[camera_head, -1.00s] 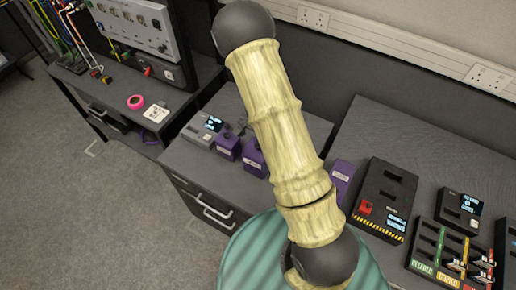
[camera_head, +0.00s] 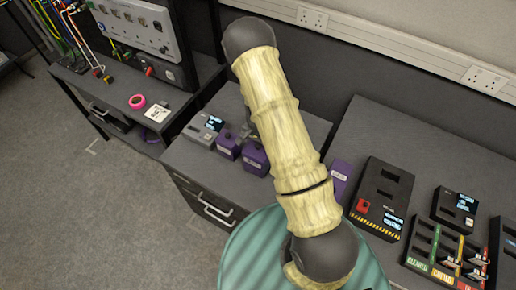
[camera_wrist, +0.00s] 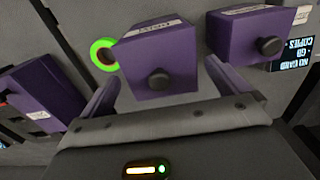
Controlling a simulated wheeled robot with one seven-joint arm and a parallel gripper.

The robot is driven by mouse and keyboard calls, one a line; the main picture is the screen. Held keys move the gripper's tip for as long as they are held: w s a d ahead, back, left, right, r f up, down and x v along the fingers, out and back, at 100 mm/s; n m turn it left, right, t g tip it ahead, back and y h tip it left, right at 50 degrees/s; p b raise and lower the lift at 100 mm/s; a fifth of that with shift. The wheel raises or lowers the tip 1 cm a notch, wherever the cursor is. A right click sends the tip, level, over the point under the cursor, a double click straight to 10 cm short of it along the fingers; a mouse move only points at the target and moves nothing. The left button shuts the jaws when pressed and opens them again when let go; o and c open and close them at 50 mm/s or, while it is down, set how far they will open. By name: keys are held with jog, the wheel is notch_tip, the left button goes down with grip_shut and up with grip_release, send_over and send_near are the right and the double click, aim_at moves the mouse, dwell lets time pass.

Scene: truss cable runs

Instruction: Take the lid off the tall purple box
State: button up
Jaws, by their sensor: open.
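My gripper (camera_wrist: 160,72) is open in the wrist view, its two fingers spread either side of the near end of a purple box (camera_wrist: 142,58) with a dark round knob. Nothing is held, and I cannot tell whether the fingers touch it. A second knobbed purple box (camera_wrist: 236,32) is to its right. A third purple block (camera_wrist: 42,92) lies at the left edge. In the head view, two purple boxes (camera_head: 228,144) (camera_head: 254,160) stand together and another (camera_head: 340,176) is right of my arm. Which one is tallest is unclear. My arm hides most of the gripper there.
A grey device with a screen (camera_head: 204,129) stands left of the boxes. A black device with a red switch (camera_head: 381,195) and slotted trays (camera_head: 440,250) fill the right bench. A green ring (camera_wrist: 103,53) shows in the wrist view.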

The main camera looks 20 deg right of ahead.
jog(key=c, duration=0.8)
notch_tip(320, 180, up, 10)
jog(key=b, duration=0.2)
jog(key=shift+b, duration=0.35)
